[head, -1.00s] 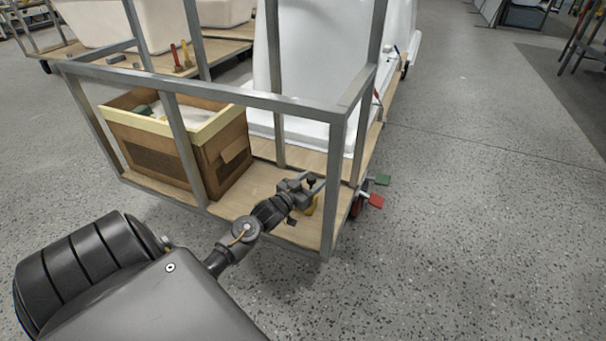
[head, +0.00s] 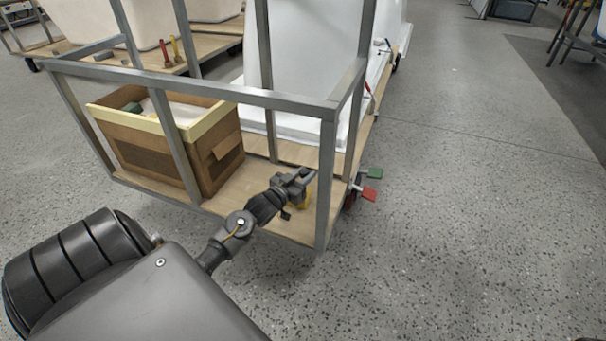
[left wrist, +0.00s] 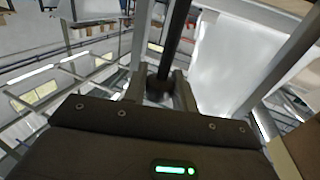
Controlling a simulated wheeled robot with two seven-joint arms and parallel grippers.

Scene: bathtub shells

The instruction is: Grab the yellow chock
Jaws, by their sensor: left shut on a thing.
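The yellow chock (head: 306,201) shows in the head view at the near right corner of the cart's wooden deck, partly hidden behind my left gripper (head: 303,181). The gripper reaches in through the cart's metal frame and is shut on the chock. In the left wrist view a dark upright piece (left wrist: 160,85) stands between the two fingers (left wrist: 158,92); the yellow part does not show there. I cannot tell whether the chock touches the deck. My right gripper is not in view.
Metal posts and a top rail (head: 200,90) surround the deck. A red pedal (head: 369,194) and green pedal (head: 375,173) stick out at right.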

